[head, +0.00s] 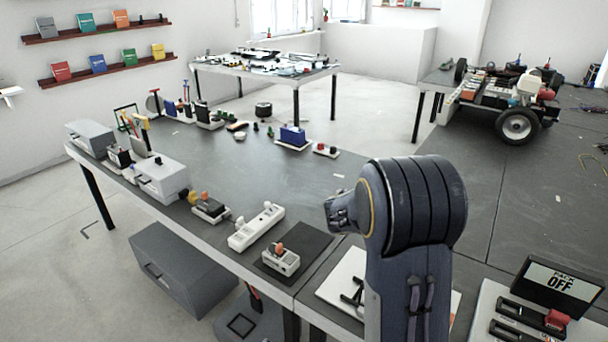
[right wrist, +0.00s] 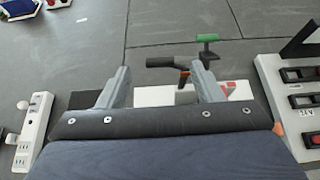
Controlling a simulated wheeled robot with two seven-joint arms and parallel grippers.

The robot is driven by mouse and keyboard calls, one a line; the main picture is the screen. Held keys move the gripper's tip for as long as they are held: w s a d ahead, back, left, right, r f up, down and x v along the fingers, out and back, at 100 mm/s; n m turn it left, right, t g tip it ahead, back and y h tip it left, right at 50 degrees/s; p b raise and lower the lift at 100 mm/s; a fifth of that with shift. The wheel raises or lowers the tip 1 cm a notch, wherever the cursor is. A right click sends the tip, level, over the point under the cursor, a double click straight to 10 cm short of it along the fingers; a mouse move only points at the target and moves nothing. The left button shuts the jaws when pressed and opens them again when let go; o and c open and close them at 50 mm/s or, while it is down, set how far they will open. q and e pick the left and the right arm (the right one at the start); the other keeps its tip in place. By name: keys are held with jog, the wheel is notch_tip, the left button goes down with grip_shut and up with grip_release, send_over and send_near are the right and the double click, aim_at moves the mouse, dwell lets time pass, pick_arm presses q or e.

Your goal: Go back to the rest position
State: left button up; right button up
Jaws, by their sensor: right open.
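My right arm rises from the bottom right of the head view, and its dark wrist covers part of the table. The right gripper (right wrist: 162,78) is open, with its two grey fingers spread apart over the tabletop in the right wrist view. Nothing is gripped between them. Just beyond the fingertips are a black-handled tool (right wrist: 165,62) and a green-ended black tool (right wrist: 208,50), near a white board (right wrist: 152,96). In the head view the gripper's fingers are mostly hidden by the wrist. My left gripper is not in view.
A white power strip (head: 256,228) and a small white switch box (head: 281,260) on a dark mat (head: 310,240) lie left of the arm. The tabletop (head: 270,175) beyond is largely clear; a wheeled chassis (head: 515,100) is behind.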

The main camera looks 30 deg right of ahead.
jog(key=s+a+f+m+g+y, duration=0.1)
jog(key=s+a+f+m+y, duration=0.2)
jog(key=s+a+m+y, duration=0.4)
jog(key=s+a+m, duration=0.5)
jog(key=m, duration=0.1)
jog(key=shift+s+f+m+y+b, duration=0.15)
jog(key=shift+f+m+y+b, duration=0.15)
jog(key=shift+f+b, duration=0.1)
jog(key=s+a+r+m+y, duration=0.1)
jog(key=s+a+m+y, duration=0.1)
jog(key=a, duration=0.5)
jog(key=s+a+r+m+t+y, duration=0.1)
jog(key=s+a+m+y, duration=0.2)
jog(key=s+a+m, duration=0.2)
jog(key=s+a+r+m+t+y, duration=0.1)
jog(key=s+a+m+y, duration=0.1)
jog(key=a, duration=0.6)
jog(key=shift+s+a+r+m+y+b, duration=0.15)
jog(key=shift+s+m, duration=0.25)
jog(key=shift+s, duration=0.2)
jog(key=shift+s+a+f+m+y+b, duration=0.15)
jog(key=shift+s+m, duration=0.25)
jog(key=shift+s, duration=0.2)
jog(key=shift+c, duration=0.3)
